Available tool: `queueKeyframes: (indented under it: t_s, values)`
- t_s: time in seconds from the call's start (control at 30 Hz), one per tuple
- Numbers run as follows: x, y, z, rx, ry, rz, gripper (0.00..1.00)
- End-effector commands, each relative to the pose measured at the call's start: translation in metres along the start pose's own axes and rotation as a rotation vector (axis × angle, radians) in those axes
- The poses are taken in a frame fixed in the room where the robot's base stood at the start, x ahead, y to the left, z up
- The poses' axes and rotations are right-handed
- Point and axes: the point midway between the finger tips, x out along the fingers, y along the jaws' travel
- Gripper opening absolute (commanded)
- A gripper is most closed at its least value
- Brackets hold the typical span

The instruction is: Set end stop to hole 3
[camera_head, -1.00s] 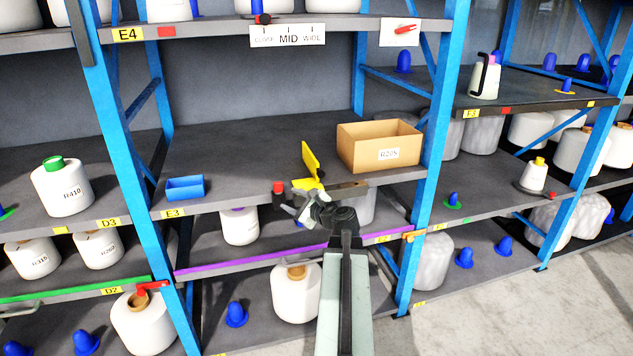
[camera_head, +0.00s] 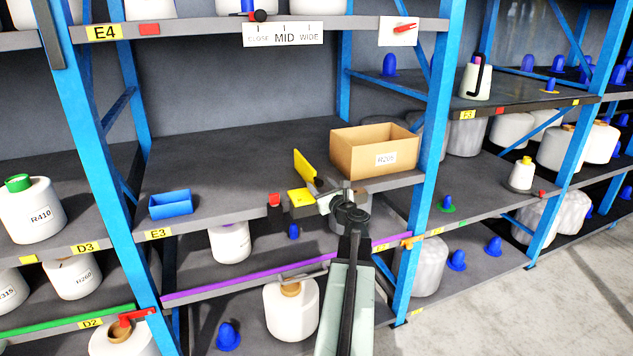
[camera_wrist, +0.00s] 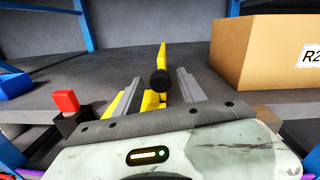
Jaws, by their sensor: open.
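The yellow end stop (camera_head: 305,165), an upright plate on a flat foot, sits at the front edge of shelf E3 (camera_head: 235,170). In the wrist view the end stop (camera_wrist: 163,60) stands straight ahead, with a round black knob (camera_wrist: 160,80) in front of it. My gripper (camera_head: 325,190) is at the shelf edge by the stop's foot. In the wrist view my gripper (camera_wrist: 159,82) is open, with one finger on each side of the knob. It holds nothing. Numbered holes cannot be made out; the stop's foot is partly hidden by my gripper.
A cardboard box (camera_head: 352,155) stands close on the right of the stop. A red-topped black block (camera_head: 274,200) is at the shelf edge on the left. A blue bin (camera_head: 170,205) is farther left. The shelf between is clear. A MID sign (camera_head: 284,36) hangs above.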

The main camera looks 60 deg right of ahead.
Motion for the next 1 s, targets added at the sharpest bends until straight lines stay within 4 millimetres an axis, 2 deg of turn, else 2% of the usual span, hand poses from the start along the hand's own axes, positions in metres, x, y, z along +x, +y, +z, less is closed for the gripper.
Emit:
queueKeyframes:
  t_s: [0.03,0.17,0.43,0.47,0.6,0.63,1.0]
  values:
    - [0.013,-0.002,0.000,0.000,0.000,0.000,0.48]
    - [0.033,-0.001,0.000,-0.001,0.000,0.001,0.48]
    - [0.036,-0.001,0.000,-0.001,0.001,-0.002,0.48]
    - [0.035,-0.001,0.000,-0.001,0.001,-0.002,0.42]
    - [0.035,-0.001,0.000,-0.001,0.001,-0.002,0.03]
    - [0.035,-0.001,0.000,-0.001,0.001,-0.002,0.00]
    - [0.035,-0.001,-0.001,-0.002,0.001,-0.001,0.00]
